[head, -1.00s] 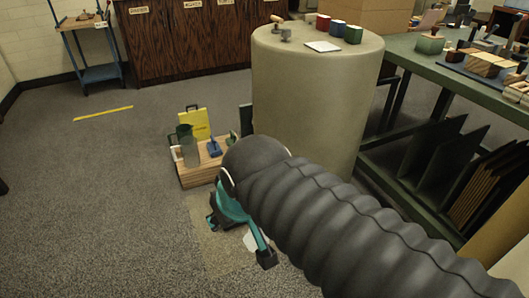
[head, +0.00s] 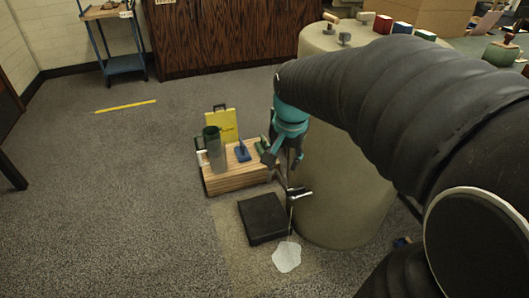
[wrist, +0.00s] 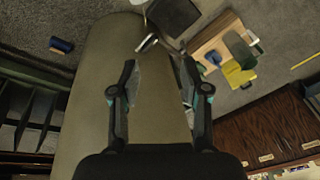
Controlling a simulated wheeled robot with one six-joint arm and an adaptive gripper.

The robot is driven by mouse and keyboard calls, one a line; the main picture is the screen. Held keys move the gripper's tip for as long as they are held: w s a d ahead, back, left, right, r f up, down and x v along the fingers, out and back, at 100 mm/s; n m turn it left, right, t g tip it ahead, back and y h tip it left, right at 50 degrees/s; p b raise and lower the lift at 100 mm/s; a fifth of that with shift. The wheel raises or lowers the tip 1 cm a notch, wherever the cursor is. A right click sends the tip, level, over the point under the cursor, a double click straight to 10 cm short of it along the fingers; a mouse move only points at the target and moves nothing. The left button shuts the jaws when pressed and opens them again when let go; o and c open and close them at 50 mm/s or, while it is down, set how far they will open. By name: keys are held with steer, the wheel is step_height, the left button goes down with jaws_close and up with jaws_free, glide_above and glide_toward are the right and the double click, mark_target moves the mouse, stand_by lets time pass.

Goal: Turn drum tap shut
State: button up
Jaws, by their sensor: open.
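The drum (head: 345,200) is a large beige cylinder standing on the floor; its side fills the middle of the wrist view (wrist: 95,65). The tap (head: 300,193) sticks out low on its near left side, with a bar-like handle that looks roughly level in the head view. A thin pale line drops from it to a white puddle (head: 287,257). My gripper (head: 282,163) is open and empty, just above the tap and apart from it. In the wrist view the tap (wrist: 149,42) lies beyond my open gripper (wrist: 158,65).
A black flat box (head: 263,218) lies beside the tap on the floor. A wooden crate (head: 235,182) with a green jug and a yellow board stands behind it. Small coloured blocks sit on the drum's top. Open floor lies to the left.

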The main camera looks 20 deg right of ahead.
steer(key=w+d+f+m+g, duration=0.1)
steer(key=w+d+f+m, duration=0.3)
steer(key=w+f, duration=0.25)
steer(key=m+g, duration=0.2)
steer(key=m, duration=0.3)
glide_above(290, 189)
step_height(290, 189, down, 9)
step_height(290, 189, down, 13)
steer(key=shift+d+f+b, duration=0.1)
steer(key=shift+f+b, duration=0.1)
steer(key=shift+b, duration=0.55)
jaws_close()
